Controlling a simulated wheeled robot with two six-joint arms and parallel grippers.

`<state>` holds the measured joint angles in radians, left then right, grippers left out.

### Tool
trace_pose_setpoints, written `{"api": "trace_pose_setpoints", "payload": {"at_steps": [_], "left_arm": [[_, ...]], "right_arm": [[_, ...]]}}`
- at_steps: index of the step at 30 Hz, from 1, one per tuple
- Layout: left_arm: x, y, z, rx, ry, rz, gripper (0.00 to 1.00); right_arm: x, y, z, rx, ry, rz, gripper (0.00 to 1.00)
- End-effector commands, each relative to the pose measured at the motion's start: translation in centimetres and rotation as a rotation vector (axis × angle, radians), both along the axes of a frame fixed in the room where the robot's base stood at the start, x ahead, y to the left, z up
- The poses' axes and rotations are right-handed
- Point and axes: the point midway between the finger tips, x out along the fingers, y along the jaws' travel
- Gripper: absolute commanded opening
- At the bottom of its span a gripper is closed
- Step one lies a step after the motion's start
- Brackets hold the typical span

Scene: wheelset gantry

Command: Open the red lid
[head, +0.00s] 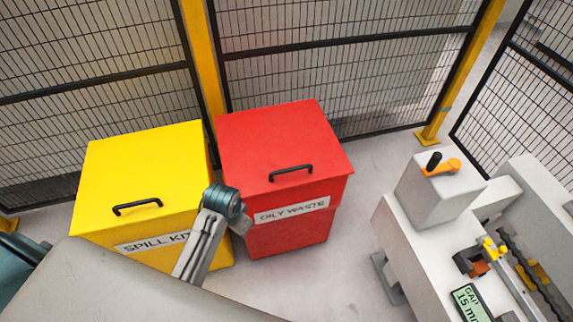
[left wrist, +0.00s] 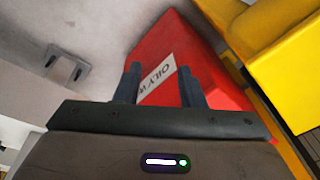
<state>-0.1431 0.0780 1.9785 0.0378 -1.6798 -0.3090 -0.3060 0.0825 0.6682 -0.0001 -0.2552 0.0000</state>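The red lid (head: 280,135) lies flat and closed on the red oily waste bin (head: 285,236). A black bar handle (head: 291,172) is on the lid near its front edge. In the head view, part of my arm is in front of the bin's left front corner, and the gripper fingers cannot be made out there. In the left wrist view, my left gripper (left wrist: 160,86) has its two fingers apart with nothing held between them. The red bin (left wrist: 222,84) and its white label (left wrist: 156,78) show beyond the fingers. My right gripper is not in view.
A yellow spill kit bin (head: 145,170) with a closed lid and black handle stands close on the left. Mesh fencing (head: 340,85) with yellow posts is behind. A grey-white machine (head: 430,250) stands on the right. Clear floor (head: 345,240) lies between it and the red bin.

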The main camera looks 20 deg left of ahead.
Motion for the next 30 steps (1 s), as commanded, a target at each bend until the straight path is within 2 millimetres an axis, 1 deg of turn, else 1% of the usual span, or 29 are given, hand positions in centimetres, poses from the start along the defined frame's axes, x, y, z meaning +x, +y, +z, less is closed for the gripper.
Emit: {"api": "trace_pose_setpoints", "payload": {"at_steps": [1, 5, 6, 7, 9, 11, 12, 15, 18, 21, 23, 26, 28, 30], "left_arm": [[2.3, -0.2, -0.1, -0.005, 0.014, -0.031, 0.36], [8.3, -0.9, 0.0, -0.021, 0.078, -0.145, 0.36], [10.1, -1.2, 0.3, -0.029, 0.098, -0.183, 0.36], [11.5, -1.4, 0.6, -0.035, 0.112, -0.213, 0.36], [14.6, -2.0, 1.6, -0.05, 0.145, -0.284, 0.36], [17.1, -2.5, 2.8, -0.064, 0.17, -0.346, 0.36], [18.7, -2.9, 3.6, -0.075, 0.188, -0.387, 0.36], [22.0, -3.7, 5.9, -0.098, 0.223, -0.481, 0.36], [24.4, -4.4, 8.1, -0.118, 0.251, -0.559, 0.36], [25.8, -4.9, 9.7, -0.133, 0.269, -0.614, 0.36], [26.3, -5.1, 10.3, -0.138, 0.276, -0.635, 0.36], [26.6, -5.3, 10.6, -0.145, 0.284, -0.652, 0.36], [26.6, -5.4, 10.1, -0.145, 0.287, -0.656, 0.36], [26.4, -5.5, 9.2, -0.146, 0.288, -0.657, 0.36]], "right_arm": [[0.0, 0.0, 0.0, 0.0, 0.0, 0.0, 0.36], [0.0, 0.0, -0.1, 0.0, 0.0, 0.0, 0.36], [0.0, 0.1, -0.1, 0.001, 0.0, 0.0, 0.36], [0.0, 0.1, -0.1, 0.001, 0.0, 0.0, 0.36], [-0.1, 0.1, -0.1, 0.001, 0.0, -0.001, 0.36], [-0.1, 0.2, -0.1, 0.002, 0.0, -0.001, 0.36], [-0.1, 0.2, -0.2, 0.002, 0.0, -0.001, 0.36], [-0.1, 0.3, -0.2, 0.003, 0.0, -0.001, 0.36], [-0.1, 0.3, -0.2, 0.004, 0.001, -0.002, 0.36], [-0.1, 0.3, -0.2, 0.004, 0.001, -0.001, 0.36], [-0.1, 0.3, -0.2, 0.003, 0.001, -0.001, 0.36], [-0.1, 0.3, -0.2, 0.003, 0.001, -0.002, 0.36], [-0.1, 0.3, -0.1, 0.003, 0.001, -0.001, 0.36], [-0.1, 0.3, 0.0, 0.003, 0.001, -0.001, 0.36]]}}
